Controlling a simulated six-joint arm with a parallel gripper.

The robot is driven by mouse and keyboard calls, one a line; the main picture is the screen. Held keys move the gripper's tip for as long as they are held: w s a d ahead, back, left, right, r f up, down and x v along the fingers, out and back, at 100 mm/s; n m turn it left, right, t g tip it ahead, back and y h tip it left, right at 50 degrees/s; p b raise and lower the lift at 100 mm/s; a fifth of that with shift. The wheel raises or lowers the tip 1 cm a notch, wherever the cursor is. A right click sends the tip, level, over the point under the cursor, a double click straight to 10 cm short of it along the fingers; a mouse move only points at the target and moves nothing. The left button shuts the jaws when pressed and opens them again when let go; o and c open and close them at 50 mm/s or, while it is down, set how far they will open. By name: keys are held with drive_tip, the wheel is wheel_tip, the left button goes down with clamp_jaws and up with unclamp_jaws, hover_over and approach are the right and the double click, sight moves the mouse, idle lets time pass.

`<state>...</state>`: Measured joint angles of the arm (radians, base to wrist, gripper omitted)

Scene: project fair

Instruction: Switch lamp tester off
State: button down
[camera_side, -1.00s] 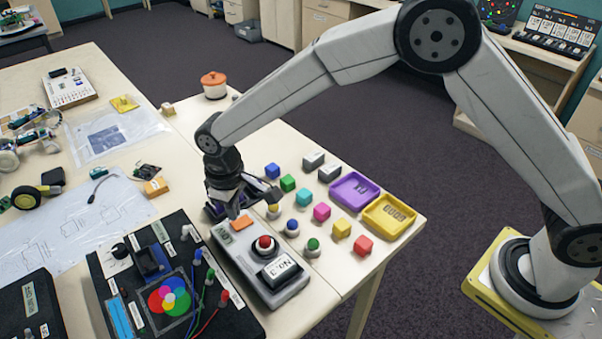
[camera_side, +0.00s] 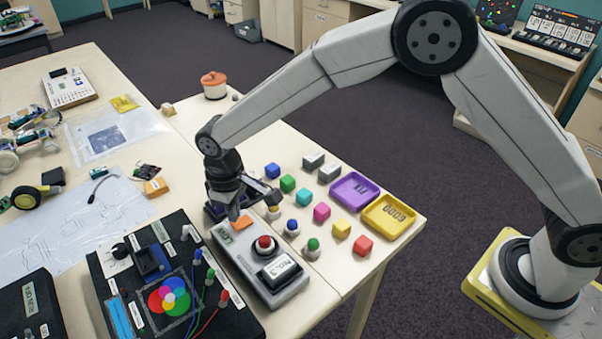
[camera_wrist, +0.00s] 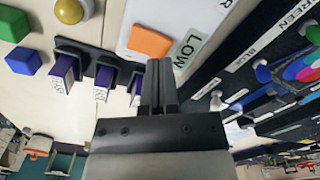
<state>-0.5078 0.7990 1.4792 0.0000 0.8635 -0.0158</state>
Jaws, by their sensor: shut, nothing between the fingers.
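The grey box with a red button (camera_side: 265,243), which I take to be the lamp tester (camera_side: 250,262), lies at the near edge of the table. An orange rocker-like piece (camera_side: 242,223) sits at its far end. In the wrist view this orange piece (camera_wrist: 151,40) lies just ahead of the fingertips, beside a "LOW" label (camera_wrist: 187,48). My gripper (camera_side: 234,216) points down over that end of the box, its fingers together and empty; they also show in the wrist view (camera_wrist: 160,66). I cannot tell whether the fingertips touch the box, or the switch position.
A dark rack with purple-and-white pieces (camera_wrist: 101,82) stands close beside the gripper. A black panel with coloured circles (camera_side: 125,275) lies left of the box. Coloured cubes, knobs, a purple tray (camera_side: 374,205) and a yellow tray (camera_side: 412,232) lie to the right.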

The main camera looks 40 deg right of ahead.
sight(241, 222)
drive_tip(key=shift+f, duration=0.95)
idle(0.9)
drive_tip(key=shift+r, duration=3.5)
drive_tip(key=shift+d+r, duration=0.1)
drive_tip(key=shift+d, duration=0.45)
drive_tip(key=s+d+r+m+t, duration=0.1)
drive_tip(key=s+d+m, duration=0.3)
drive_tip(key=d, duration=0.9)
drive_tip(key=s+d+f+m+t, duration=0.1)
drive_tip(key=s+d+m, duration=0.1)
drive_tip(key=s+d, duration=0.9)
drive_tip(key=s, duration=0.3)
drive_tip(key=shift+d+t, duration=0.25)
drive_tip(key=shift+t, duration=0.05)
